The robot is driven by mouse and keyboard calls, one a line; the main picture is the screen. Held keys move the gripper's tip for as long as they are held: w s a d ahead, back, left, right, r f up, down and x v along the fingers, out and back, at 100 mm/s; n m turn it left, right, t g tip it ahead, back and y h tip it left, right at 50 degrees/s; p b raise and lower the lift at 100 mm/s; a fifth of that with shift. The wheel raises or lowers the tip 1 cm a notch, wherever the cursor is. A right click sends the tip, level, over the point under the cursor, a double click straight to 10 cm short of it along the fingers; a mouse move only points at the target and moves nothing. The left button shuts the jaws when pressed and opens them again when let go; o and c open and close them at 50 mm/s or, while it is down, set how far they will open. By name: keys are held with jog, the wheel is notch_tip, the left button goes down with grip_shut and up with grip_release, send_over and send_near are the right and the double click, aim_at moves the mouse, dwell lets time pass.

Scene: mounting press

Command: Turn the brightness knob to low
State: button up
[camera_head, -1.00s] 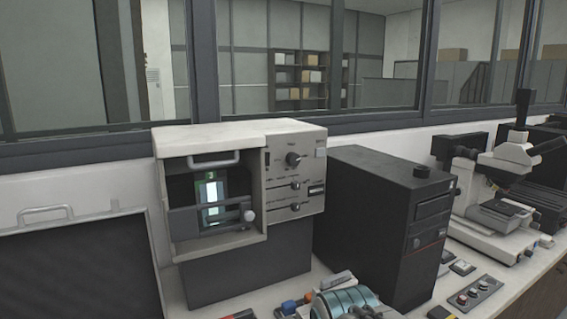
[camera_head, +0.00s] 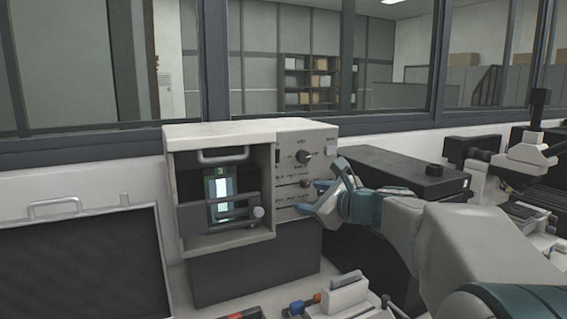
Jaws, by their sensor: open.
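The white press (camera_head: 222,134) stands left of centre on a dark block, with a control panel (camera_head: 322,141) on its right front. The panel has a large dark upper knob (camera_head: 304,157) and a smaller middle knob (camera_head: 303,183). A lower control is largely hidden by my gripper. The labels are too small to read, so I cannot tell which knob is brightness. My gripper (camera_head: 314,196) is open and empty. Its bluish fingers point left at the panel's lower right, one above the other. I cannot tell if they touch the panel.
A microscope (camera_head: 522,150) stands further right. Small tools and a grey-white device (camera_head: 345,297) lie on the bench in front. A dark panel with a handle (camera_head: 80,262) is at left.

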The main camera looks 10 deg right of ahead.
aim_at(306, 157)
jog(key=w+d+r+m+t+h, duration=0.2)
jog(key=w+d+r+m+t, duration=0.1)
jog(key=w+d+r+m, duration=0.25)
jog(key=shift+m, duration=0.25)
jog(key=p+x, duration=0.1)
jog(key=x, duration=0.3)
jog(key=p+x, duration=0.1)
jog(key=x, duration=0.2)
jog(key=f+x, duration=0.1)
jog(key=x, duration=0.3)
jog(key=shift+w+d+p, duration=0.2)
jog(key=shift+w+p, duration=0.15)
jog(key=shift+p, duration=0.05)
jog(key=shift+c, duration=0.4)
jog(key=c, duration=0.9)
